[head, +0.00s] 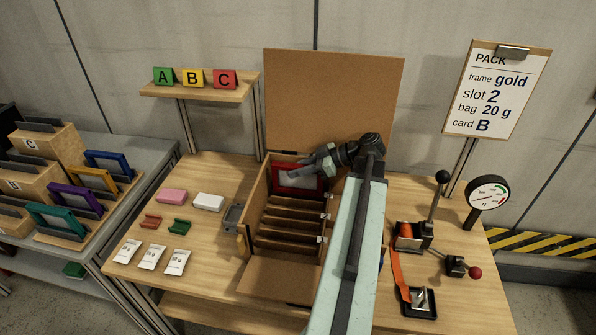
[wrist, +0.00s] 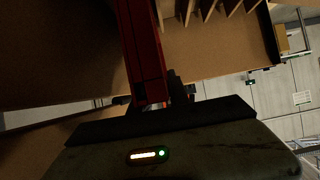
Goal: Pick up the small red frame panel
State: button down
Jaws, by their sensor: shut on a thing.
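The small red frame panel (head: 308,185) is upright in the back part of the open wooden box (head: 244,231), in the head view. Its red border surrounds a pale middle. My gripper (head: 291,179) reaches in from the right and is shut on the red frame panel. My gripper and arm hide part of the panel. In the wrist view the panel (wrist: 143,50) runs up from the jaws as a dark red bar. Whether its lower edge touches the box floor cannot be told.
The box's slot dividers (head: 288,218) lie in front of the panel, and its tall lid (head: 330,95) stands open behind. To the left lie pink (head: 171,195) and white (head: 208,202) blocks and several packets. A lever device (head: 425,232) and a dial (head: 487,195) stand on the right.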

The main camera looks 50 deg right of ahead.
notch_tip(320, 180, up, 13)
jog(key=p, duration=1.1)
jog(key=shift+f, duration=0.2)
